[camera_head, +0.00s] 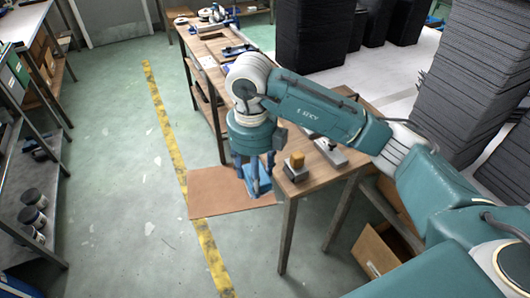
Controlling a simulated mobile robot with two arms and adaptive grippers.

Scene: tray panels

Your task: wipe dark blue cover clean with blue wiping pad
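One arm reaches in from the right, and its gripper (256,176) points down just off the left side of the wooden workbench. A bright blue pad (260,184) sits at its fingertips, and the fingers appear shut on it. A flat brown panel (215,196) lies below and to the left of the gripper. I cannot tell whether the pad touches the panel. I cannot make out a dark blue cover; the gripper hides part of this area. My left gripper is not in view.
An open cardboard box (380,252) is under the bench at right. Shelves (30,165) line the left. The green floor with a yellow stripe (163,115) is mostly clear.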

